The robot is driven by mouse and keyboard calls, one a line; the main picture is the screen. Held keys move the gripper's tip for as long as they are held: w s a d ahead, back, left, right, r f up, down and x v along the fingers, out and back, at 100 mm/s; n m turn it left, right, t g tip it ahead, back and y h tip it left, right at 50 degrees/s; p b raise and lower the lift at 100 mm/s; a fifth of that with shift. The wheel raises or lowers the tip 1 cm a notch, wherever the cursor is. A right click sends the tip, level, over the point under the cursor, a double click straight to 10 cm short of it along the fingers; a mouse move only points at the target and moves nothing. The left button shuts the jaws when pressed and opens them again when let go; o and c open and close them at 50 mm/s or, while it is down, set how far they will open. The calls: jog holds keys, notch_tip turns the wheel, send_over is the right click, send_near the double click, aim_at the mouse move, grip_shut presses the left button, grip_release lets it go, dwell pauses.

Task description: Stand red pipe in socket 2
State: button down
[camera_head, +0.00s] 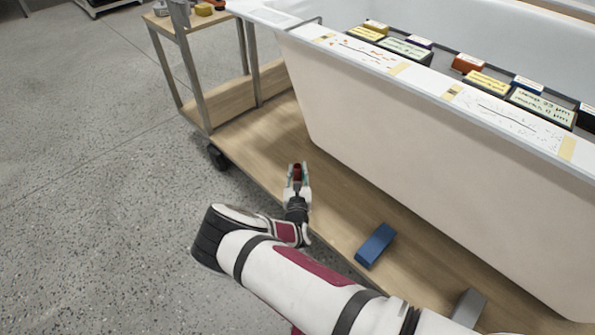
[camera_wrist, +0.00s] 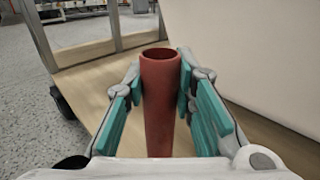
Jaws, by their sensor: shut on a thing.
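The red pipe (camera_wrist: 160,100) stands upright, or nearly so, between the teal finger pads of my gripper (camera_wrist: 162,105) in the wrist view. Its open round top faces up, and its lower end is hidden. The jaws are shut on it. In the head view only a small red part of the pipe (camera_head: 297,171) shows between the fingers of my gripper (camera_head: 297,176). The gripper is over the wooden deck of the cart, left of the bathtub's side. I cannot tell whether the pipe touches the deck. No socket 2 can be made out in either view.
The bathtub (camera_head: 420,140) stands on the wooden deck (camera_head: 245,135), with several labelled boxes inside it. A blue block (camera_head: 375,245) and a grey block (camera_head: 468,308) lie on the deck to the right. A metal post (camera_head: 195,80) rises at the back left.

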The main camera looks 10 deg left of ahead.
jog(key=shift+f+b, duration=0.35)
jog(key=shift+f, duration=0.3)
jog(key=c, duration=1.2)
grip_release()
jog(key=shift+c, duration=0.2)
jog(key=s+d, duration=0.1)
jog(key=s, duration=1.1)
jog(key=shift+d, duration=0.25)
jog(key=shift+w, duration=0.1)
